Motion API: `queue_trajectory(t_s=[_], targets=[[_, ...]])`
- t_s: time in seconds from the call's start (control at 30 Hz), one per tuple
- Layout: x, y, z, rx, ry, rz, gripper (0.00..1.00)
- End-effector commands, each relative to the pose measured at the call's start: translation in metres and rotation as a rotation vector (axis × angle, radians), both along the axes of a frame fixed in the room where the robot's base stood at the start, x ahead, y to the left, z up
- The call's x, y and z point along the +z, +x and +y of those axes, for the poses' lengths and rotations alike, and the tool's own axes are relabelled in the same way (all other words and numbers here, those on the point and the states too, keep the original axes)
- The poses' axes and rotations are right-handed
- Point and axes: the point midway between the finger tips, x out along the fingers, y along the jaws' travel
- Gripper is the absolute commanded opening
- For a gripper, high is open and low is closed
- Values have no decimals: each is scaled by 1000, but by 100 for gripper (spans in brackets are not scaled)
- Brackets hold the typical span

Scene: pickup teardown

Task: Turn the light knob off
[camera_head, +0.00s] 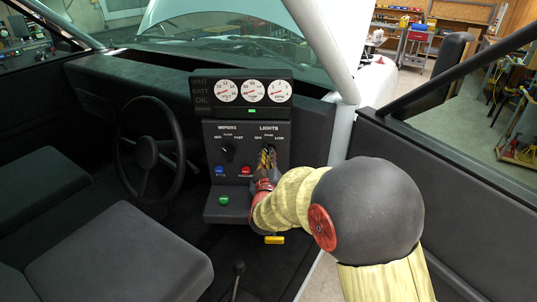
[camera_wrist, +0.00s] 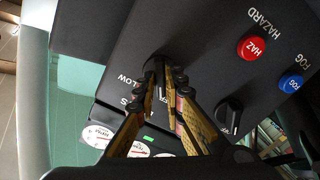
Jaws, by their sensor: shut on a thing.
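The light knob (camera_wrist: 157,63) is a dark rotary knob on the black panel. It sits under the LIGHTS label (camera_head: 269,128), with OFF, PARK and LOW marked around it. My gripper (camera_wrist: 165,82) is shut on the knob, one fingertip on each side. In the head view my gripper (camera_head: 266,159) reaches the panel from the lower right and covers most of the knob. The fingers hide much of the knob, so I cannot tell which mark it points to.
The wipers knob (camera_head: 228,152) is left of the light knob. Below are a blue FOG button (camera_head: 219,171), a red HAZARD button (camera_head: 246,170) and a green button (camera_head: 224,200). Gauges (camera_head: 251,91) sit above. The steering wheel (camera_head: 150,148) is at left, the door (camera_head: 440,170) at right.

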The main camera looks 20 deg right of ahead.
Motion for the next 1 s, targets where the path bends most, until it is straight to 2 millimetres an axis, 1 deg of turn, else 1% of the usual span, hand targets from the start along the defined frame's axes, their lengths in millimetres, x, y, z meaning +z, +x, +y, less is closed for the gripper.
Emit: queue_trajectory(t_s=[0.3, 0.83, 0.87, 1.0], targets=[[0, 0, 0, 1, -100, 50, 0], [0, 0, 0, 1, -119, 60, 0], [0, 0, 0, 1, -119, 60, 12], [0, 0, 0, 1, -118, 59, 20]])
